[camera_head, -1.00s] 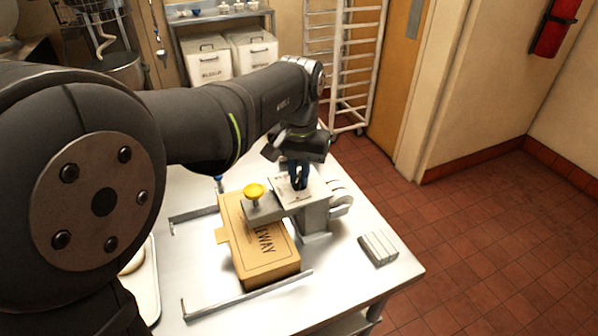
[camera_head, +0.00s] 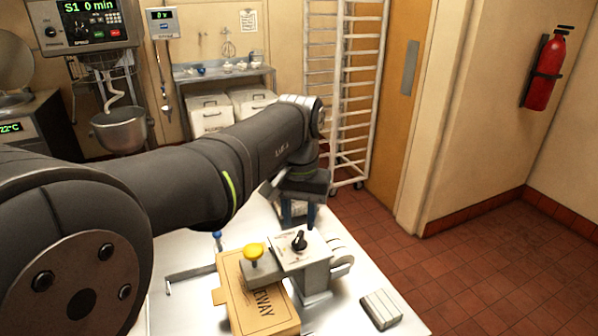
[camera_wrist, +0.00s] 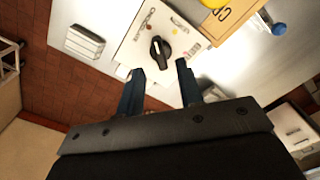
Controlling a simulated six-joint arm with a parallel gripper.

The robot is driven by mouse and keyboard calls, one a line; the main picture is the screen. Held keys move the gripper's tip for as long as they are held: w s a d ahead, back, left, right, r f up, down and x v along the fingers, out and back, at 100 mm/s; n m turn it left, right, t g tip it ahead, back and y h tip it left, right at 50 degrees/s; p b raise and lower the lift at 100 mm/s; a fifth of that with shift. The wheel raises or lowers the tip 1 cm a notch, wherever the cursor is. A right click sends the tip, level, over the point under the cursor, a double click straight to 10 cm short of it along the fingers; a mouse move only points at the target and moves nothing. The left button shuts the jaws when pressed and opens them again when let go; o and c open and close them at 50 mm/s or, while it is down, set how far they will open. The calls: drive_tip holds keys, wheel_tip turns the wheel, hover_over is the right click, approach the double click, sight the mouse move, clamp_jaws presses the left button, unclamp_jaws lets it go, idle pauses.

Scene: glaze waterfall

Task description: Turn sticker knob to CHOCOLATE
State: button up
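The sticker knob (camera_head: 299,241) is a black dial on the white top plate of a grey machine (camera_head: 317,277).
A yellow button (camera_head: 253,251) sits left of the knob above a cardboard box (camera_head: 262,300). A grey ribbed block (camera_head: 381,309) lies on the white table to the right. A white rack (camera_head: 345,100) stands behind.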

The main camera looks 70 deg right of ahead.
sight(299, 236)
wheel_tip(299, 236, up, 13)
idle(0.3)
drive_tip(key=shift+f, duration=0.15)
idle(0.4)
wheel_tip(299, 236, down, 17)
drive_tip(key=shift+f, duration=0.15)
idle(0.5)
